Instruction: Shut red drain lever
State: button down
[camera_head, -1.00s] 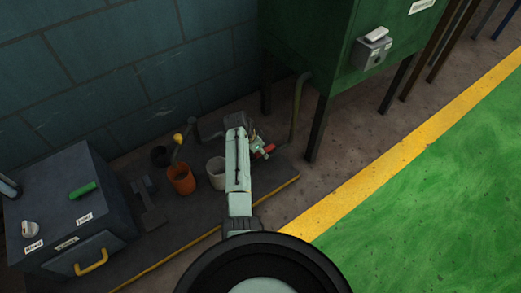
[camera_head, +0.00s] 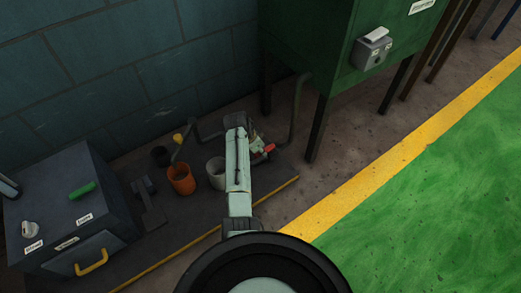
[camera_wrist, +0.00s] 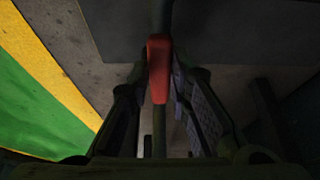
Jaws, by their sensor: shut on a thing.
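The red drain lever (camera_wrist: 159,68) stands upright between my two fingers in the wrist view, on the line of a dark pipe. My gripper (camera_wrist: 157,92) is shut on it, with a finger at each side. In the head view the lever's red end (camera_head: 268,148) shows just right of my arm, close to pale fittings. My arm hides most of the gripper and the rest of the valve there.
A white bucket (camera_head: 216,173) and an orange bucket (camera_head: 181,180) stand left of my arm. A dark box with a yellow handle (camera_head: 91,263) is at far left. A green cabinet (camera_head: 325,45) on legs stands behind right. Green floor at right is clear.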

jog(key=shift+s, duration=0.1)
jog(key=p, duration=0.1)
jog(key=n+p, duration=0.1)
jog(key=shift+s+d+r+n+y+p, duration=0.25)
jog(key=shift+s+d+n+y+p, duration=0.05)
jog(key=shift+d+p, duration=0.05)
jog(key=d+n+p, duration=0.1)
jog(key=n+p, duration=0.1)
jog(key=s+d+n+t+y+p, duration=0.1)
jog(key=n+p, duration=0.1)
jog(key=d+n+y+p, duration=0.1)
jog(key=n+p, duration=0.1)
jog(key=shift+s+f+n+t, duration=0.1)
jog(key=shift+s+n+t, duration=0.2)
jog(key=shift+n, duration=0.1)
jog(key=shift+w+d+f+n+g+y+b, duration=0.15)
jog(key=shift+d+n+y, duration=0.55)
jog(key=shift+n, duration=0.9)
jog(key=shift+w+d+n+g+y+b, duration=0.1)
jog(key=shift+w+d+n+y+b, duration=0.35)
jog(key=shift+n, duration=1.15)
jog(key=shift+s+d+f+n+g+y, duration=0.15)
jog(key=shift+d+n+y, duration=0.7)
jog(key=shift+n, duration=0.75)
jog(key=shift+w+d+r, duration=0.1)
jog(key=shift+w+r, duration=0.05)
